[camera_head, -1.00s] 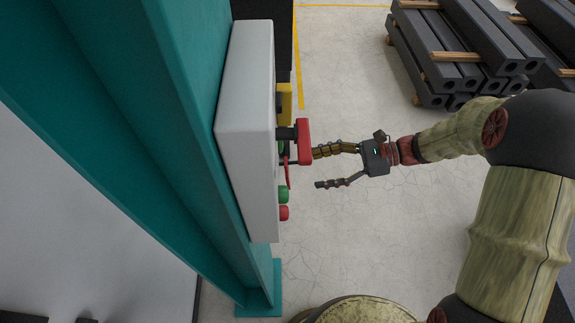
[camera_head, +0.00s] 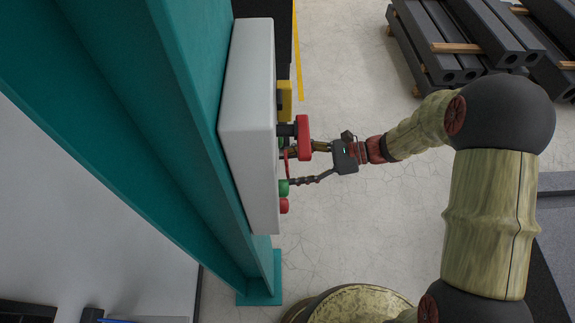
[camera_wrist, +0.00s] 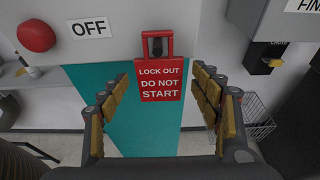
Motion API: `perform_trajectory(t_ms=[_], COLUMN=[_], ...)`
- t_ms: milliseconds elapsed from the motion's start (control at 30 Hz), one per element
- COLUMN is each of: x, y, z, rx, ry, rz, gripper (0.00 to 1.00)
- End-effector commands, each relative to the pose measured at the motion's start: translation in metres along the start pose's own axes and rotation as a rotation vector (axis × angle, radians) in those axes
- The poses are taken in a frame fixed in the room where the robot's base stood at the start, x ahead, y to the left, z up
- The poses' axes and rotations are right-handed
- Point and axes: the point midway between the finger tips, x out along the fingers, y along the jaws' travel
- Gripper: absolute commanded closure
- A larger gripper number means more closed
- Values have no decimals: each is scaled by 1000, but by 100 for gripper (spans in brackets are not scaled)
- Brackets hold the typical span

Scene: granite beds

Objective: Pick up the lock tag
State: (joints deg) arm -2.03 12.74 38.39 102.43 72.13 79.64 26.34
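The lock tag (camera_wrist: 160,82) is a red plate reading "LOCK OUT DO NOT START". In the wrist view it hangs upright from a red hasp (camera_wrist: 157,44) around a dark part on the panel's lower edge. In the head view the tag (camera_head: 286,164) is a thin red strip seen edge-on, partly hidden. My gripper (camera_wrist: 167,98) is open, with its fingers on either side of the tag and apart from it in the wrist view. In the head view my gripper (camera_head: 305,165) is close to the panel front; whether a finger touches anything there is unclear.
The grey panel box (camera_head: 249,120) is fixed to a teal column (camera_head: 190,150). A red handle (camera_head: 304,137), a green button (camera_head: 283,188) and a red button (camera_head: 283,205) stick out near my fingers. A wire basket (camera_wrist: 258,116) is at the right in the wrist view.

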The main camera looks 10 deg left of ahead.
Motion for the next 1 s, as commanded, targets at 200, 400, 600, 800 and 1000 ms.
perform_trajectory(t_ms=[200,400,600,800,1000], x=[0,0,0,0,-2], y=[0,0,0,0,0], z=[0,0,0,0,5], rx=[0,0,0,-1,-2], ry=[0,0,0,0,0], rz=[0,0,0,0,-1], gripper=[50,62,70,71,71])
